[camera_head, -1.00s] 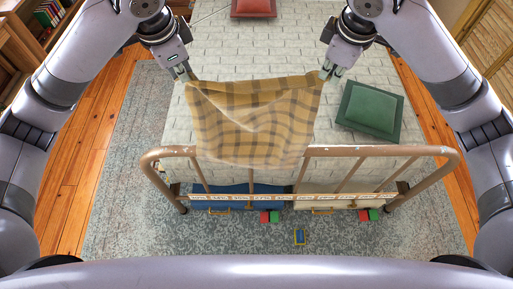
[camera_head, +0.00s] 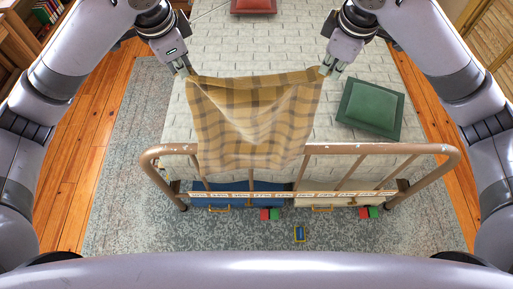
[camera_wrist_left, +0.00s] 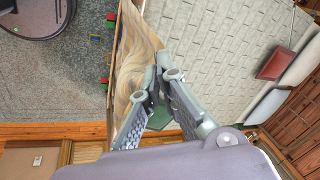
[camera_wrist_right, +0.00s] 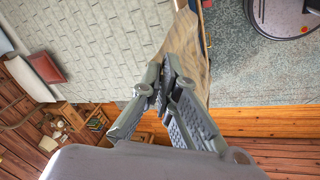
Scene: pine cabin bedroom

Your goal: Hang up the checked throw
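The yellow and brown checked throw (camera_head: 252,115) hangs stretched between my two grippers in the head view. Its lower edge covers the left-middle part of the bed's foot rail (camera_head: 380,150); whether it touches the rail I cannot tell. My left gripper (camera_head: 188,72) is shut on the throw's upper left corner. My right gripper (camera_head: 325,70) is shut on its upper right corner. The throw runs out from the left fingertips (camera_wrist_left: 160,78) in the left wrist view, and from the right fingertips (camera_wrist_right: 168,70) in the right wrist view. The middle of the throw sags in folds.
The bed (camera_head: 260,45) has a pale brick-patterned cover. A green cushion (camera_head: 370,108) lies right of the throw, and a red cushion (camera_head: 253,6) lies at the far end. A blue bin (camera_head: 240,188) and small blocks (camera_head: 270,214) are on the grey rug (camera_head: 130,200) by the rail.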

